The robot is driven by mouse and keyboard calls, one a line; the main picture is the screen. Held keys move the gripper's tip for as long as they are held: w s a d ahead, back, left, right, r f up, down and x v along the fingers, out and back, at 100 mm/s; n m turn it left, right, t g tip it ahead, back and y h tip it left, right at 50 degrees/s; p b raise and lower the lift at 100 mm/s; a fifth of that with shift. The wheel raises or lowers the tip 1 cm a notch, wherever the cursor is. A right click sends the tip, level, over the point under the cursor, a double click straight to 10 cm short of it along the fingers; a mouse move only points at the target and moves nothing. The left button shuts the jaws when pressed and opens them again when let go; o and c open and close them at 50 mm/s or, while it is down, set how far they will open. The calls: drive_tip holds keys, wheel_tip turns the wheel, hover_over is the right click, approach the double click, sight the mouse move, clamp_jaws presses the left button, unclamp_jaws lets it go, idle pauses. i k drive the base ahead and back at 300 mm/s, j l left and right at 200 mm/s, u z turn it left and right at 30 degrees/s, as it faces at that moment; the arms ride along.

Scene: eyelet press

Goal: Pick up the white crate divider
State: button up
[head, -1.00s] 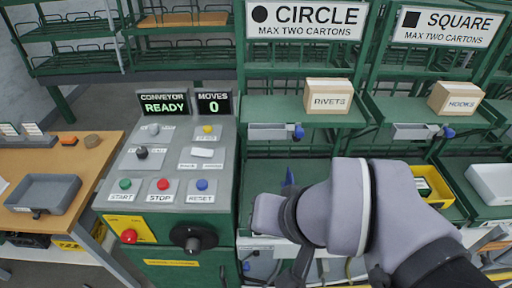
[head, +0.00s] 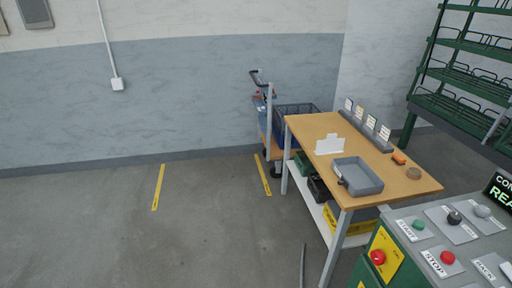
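A white flat piece with a notched top edge (head: 330,145), which looks like the crate divider, is on the wooden table near its left side, behind the grey tray (head: 358,177). My gripper is not in view.
The wooden table (head: 408,187) also holds a row of cards, an orange item (head: 398,158) and a round brown item (head: 413,173). Bins fill its lower shelf. The control panel (head: 450,232) is at the lower right. Open floor lies left, with yellow strips.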

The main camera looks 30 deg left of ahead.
sight(332, 145)
drive_tip(key=u, duration=0.5)
drive_tip(key=i+j, duration=0.15)
drive_tip(key=i, duration=0.4)
drive_tip(key=i+j, duration=0.15)
drive_tip(key=i, duration=0.4)
drive_tip(key=i+j, duration=0.15)
drive_tip(key=i, duration=0.4)
drive_tip(key=i+j, duration=0.15)
drive_tip(key=i, duration=0.4)
drive_tip(key=i+j, duration=0.15)
drive_tip(key=i, duration=0.4)
drive_tip(key=i+j, duration=0.2)
drive_tip(key=i, duration=0.35)
